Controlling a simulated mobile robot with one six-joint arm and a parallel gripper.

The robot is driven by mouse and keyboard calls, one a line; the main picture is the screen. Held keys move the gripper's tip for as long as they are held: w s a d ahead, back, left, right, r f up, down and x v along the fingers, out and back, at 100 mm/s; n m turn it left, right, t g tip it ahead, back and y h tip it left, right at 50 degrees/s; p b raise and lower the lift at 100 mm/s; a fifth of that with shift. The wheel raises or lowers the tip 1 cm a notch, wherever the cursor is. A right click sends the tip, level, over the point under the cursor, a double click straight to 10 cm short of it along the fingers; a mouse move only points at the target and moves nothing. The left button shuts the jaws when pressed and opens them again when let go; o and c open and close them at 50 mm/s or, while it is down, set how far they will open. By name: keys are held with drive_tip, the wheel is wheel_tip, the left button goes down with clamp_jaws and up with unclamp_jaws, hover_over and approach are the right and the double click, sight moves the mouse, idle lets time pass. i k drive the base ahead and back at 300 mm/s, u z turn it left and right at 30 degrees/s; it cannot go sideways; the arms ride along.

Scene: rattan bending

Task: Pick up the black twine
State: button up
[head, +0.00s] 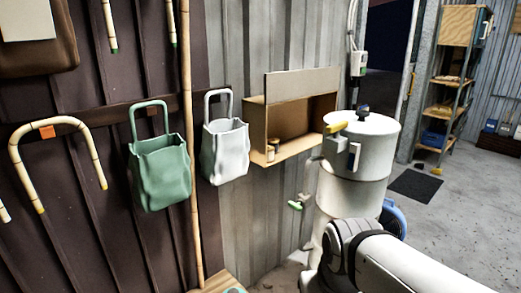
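I cannot make out the black twine for certain in the head view. A small black object (363,111) sits on top of a white upright cylinder (355,165); it looks like a knob, but it is too small to tell. A small tan, spool-like item (270,153) stands at the left end of a wooden wall box (297,147). The white arm at the lower right is mine. My gripper is not in view.
A green bag (160,172) and a white bag (225,152) hang on the wall, left of the box. A bent cane (60,122) hangs further left. A tall pole (190,110) stands between the bags. Open floor (450,220) and shelving (452,75) lie right.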

sight(274, 142)
drive_tip(key=z, duration=1.3)
drive_tip(key=i, duration=1.35)
drive_tip(key=u, duration=2.15)
drive_tip(key=i, duration=0.5)
